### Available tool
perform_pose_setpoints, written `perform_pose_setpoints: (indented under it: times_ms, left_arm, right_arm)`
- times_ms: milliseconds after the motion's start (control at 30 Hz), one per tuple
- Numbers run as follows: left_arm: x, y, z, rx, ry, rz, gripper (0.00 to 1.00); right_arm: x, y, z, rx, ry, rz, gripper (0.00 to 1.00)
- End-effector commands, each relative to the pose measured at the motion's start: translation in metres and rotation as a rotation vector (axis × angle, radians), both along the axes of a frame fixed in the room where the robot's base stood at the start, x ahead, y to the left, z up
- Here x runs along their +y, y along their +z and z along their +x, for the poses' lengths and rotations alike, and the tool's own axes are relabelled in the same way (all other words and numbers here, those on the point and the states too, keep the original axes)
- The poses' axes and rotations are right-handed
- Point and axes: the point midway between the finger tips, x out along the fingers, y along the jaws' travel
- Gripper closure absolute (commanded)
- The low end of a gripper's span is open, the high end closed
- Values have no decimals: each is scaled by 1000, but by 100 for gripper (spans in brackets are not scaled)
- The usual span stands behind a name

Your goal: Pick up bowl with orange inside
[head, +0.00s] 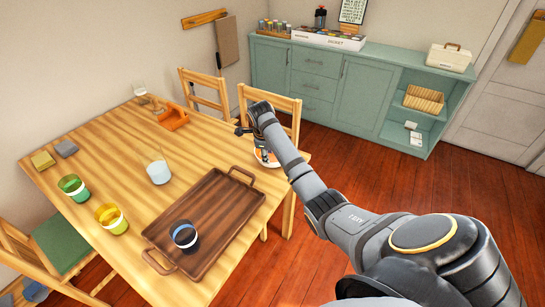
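A small pale bowl (259,161) with orange showing inside sits on the wooden table near its right edge. My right forearm and wrist cover part of it. My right gripper (264,155) is dark and small, reaching down at the bowl from above. Its fingers overlap the bowl in the picture, and I cannot tell whether they touch it or are open or shut. My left gripper is not in view.
A brown tray (214,207) with a dark blue cup (185,236) lies on the table (113,153). A glass (158,171), green cup (73,187), yellow cup (111,218) and orange holder (173,117) stand left. Chairs (268,97) and a green cabinet (355,90) are behind.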

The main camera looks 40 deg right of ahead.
Motion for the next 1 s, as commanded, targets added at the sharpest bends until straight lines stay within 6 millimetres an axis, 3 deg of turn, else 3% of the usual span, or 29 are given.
perform_pose_setpoints:
  times_ms: [100,400,700,967,1000]
  left_arm:
    - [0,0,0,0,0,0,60]
    - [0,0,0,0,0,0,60]
    - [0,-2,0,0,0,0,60]
    - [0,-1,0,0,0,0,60]
    - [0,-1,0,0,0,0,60]
  right_arm:
    - [-4,-21,4,4,1,1,68]
    - [-8,-37,8,1,3,0,68]
    - [-17,-79,20,1,3,0,68]
    - [-18,-82,21,0,4,-1,68]
    - [-18,-82,21,0,4,-1,73]
